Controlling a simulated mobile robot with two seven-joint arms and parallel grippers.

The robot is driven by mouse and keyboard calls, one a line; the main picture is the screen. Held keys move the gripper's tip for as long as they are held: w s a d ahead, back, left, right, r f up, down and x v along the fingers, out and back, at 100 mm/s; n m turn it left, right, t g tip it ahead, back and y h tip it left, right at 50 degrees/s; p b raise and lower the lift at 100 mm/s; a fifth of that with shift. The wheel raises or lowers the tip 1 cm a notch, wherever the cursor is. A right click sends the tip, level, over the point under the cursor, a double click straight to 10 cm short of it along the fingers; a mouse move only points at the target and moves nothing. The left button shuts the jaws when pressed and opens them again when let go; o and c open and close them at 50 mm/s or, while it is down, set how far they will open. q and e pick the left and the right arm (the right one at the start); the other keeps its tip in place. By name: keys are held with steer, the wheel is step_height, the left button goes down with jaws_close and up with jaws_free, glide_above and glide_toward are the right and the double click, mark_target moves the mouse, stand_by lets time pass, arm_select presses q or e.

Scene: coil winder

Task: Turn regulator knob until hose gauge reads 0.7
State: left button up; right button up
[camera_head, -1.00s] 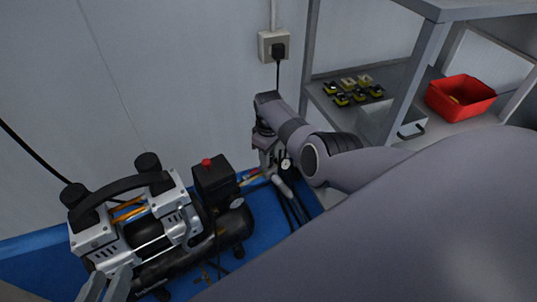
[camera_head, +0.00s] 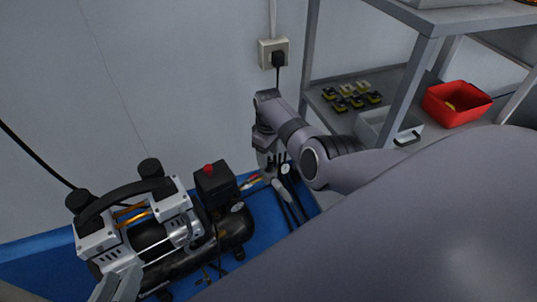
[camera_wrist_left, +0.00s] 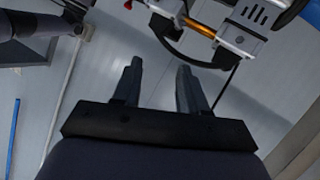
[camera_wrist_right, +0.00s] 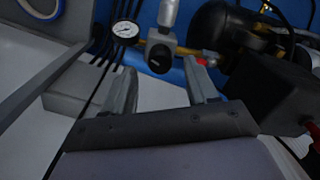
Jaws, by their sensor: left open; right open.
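The regulator knob (camera_wrist_right: 160,56) is a dark round knob on a grey body, seen in the right wrist view just beyond my right fingertips. The white-faced hose gauge (camera_wrist_right: 125,30) sits left of it; its reading is too small to tell. The gauge (camera_head: 285,168) also shows in the head view, where the knob is hidden. My right gripper (camera_wrist_right: 166,76) is open and empty, its fingers to either side of the knob and apparently short of it; in the head view it (camera_head: 271,160) is close beside the gauge. My left gripper (camera_wrist_left: 160,70) is open and empty near the compressor.
The black and silver compressor (camera_head: 150,235) stands on a blue surface (camera_head: 262,235) at left. Dark hoses (camera_head: 290,205) run near the gauge. A shelf at right holds a red bin (camera_head: 458,105), a grey container (camera_head: 372,128) and several small yellow-black parts (camera_head: 350,97).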

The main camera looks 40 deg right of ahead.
mark_target(269, 162)
arm_select(q)
steer(key=shift+s+a+r+y+p, duration=0.2)
steer(key=shift+a+y+p, duration=0.2)
steer(key=shift+a+p, duration=0.2)
steer(key=shift+s+a+r+y+p, duration=0.1)
steer(key=shift+s+a+y+p, duration=0.05)
steer(key=shift+a+y+p, duration=0.4)
arm_select(e)
steer(key=shift+r, duration=2.1)
arm_select(q)
steer(key=shift+a+m, duration=0.15)
steer(key=shift+m, duration=0.15)
